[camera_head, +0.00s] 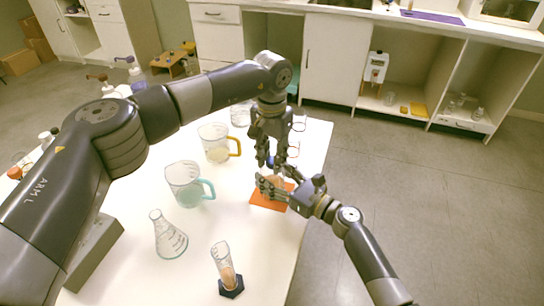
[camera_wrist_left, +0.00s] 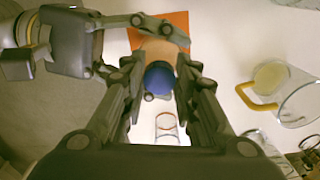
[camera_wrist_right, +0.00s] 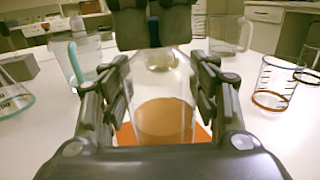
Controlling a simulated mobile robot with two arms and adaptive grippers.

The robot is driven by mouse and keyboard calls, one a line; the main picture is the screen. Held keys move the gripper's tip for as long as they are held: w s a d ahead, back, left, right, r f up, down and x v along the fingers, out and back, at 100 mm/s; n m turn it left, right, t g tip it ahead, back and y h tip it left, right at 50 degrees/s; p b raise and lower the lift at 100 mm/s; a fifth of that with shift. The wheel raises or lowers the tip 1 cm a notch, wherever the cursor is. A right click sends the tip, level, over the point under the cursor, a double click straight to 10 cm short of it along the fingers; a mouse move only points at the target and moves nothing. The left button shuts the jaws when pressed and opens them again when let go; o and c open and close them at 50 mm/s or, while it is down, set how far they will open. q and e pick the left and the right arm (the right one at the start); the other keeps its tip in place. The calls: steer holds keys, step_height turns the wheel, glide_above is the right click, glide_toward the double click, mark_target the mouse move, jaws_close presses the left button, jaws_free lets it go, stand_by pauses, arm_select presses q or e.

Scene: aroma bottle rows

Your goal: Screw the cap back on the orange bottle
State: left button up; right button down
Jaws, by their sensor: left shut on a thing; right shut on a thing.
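The orange bottle (camera_wrist_right: 168,92) is clear, holds orange liquid and stands upright on an orange mat (camera_head: 266,204). My right gripper (camera_head: 272,186) is shut on its body from the side; the right wrist view shows a finger on each side (camera_wrist_right: 162,85). My left gripper (camera_head: 268,152) points down from above the bottle and is shut on a dark blue cap (camera_wrist_left: 160,76). The cap (camera_head: 270,161) is over the bottle's neck.
A teal-handled beaker (camera_head: 187,184), a yellow-handled beaker (camera_head: 216,143), a conical flask (camera_head: 168,238) and a cylinder on a dark base (camera_head: 226,270) stand left of the mat. Glass beakers stand behind my grippers. The table's right edge is close to the mat.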

steer(key=shift+f, duration=0.1)
arm_select(q)
steer(key=o, duration=0.7)
steer(key=shift+r, duration=2.3)
steer(key=shift+c, duration=0.2)
